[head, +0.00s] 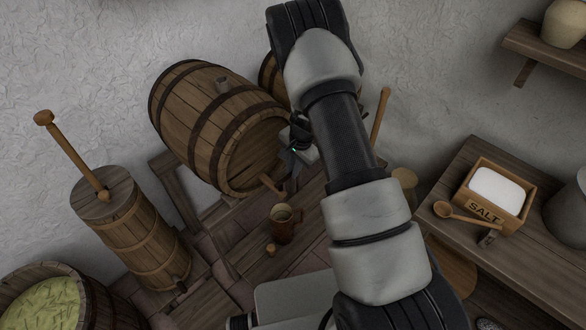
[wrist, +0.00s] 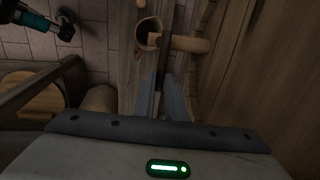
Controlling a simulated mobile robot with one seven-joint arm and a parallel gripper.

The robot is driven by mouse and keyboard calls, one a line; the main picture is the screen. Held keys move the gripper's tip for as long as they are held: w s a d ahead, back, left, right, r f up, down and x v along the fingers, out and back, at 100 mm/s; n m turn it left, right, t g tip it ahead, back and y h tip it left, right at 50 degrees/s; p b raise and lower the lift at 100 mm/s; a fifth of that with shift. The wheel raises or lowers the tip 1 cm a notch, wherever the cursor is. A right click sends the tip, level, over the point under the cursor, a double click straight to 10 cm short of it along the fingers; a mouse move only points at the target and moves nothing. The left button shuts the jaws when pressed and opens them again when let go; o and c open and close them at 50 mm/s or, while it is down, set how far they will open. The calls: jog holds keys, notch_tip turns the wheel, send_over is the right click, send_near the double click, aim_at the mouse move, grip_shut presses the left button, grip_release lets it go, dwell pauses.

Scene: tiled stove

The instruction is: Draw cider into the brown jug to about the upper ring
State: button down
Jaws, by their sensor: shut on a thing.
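The barrel (head: 215,125) lies on its side on a wooden stand, its round front facing right. A wooden tap (head: 271,186) sticks out low from that front; it also shows in the wrist view (wrist: 190,44). The brown jug (head: 284,226) stands upright on the boards below the tap. In the wrist view the jug (wrist: 148,36) shows its open, dark mouth beside the spout end; the level inside cannot be told. My gripper (head: 292,172) is at the tap, its fingers (wrist: 163,95) closed on what seems to be the tap's handle, mostly hidden between them. No stream is visible.
A small wooden knob-like piece (head: 270,249) lies beside the jug. A churn (head: 130,222) and a tub of shredded green stuff (head: 94,305) stand left. A table at right holds a salt box (head: 484,206) and wooden spoon (head: 462,213). Another barrel (head: 270,76) is behind.

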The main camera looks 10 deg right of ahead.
jog(key=shift+s+m, duration=0.15)
jog(key=shift+m, duration=0.15)
jog(key=shift+s+d+m+h+p, duration=0.1)
jog(key=shift+s+m+h+p, duration=0.35)
jog(key=shift+m, duration=1)
jog(key=shift+s+a+m+h+p, duration=0.1)
jog(key=shift+s+m+p, duration=0.4)
jog(key=shift+s+m, duration=0.65)
jog(key=shift+s+d+m+h+p, duration=0.1)
jog(key=shift+s+m+h+p, duration=0.25)
jog(key=shift+m, duration=1.35)
jog(key=c, duration=1.8)
grip_release()
jog(key=s+r+p, duration=0.3)
jog(key=r+p, duration=0.1)
jog(key=r, duration=1.3)
jog(key=shift+s+a, duration=0.2)
jog(key=shift+a, duration=0.15)
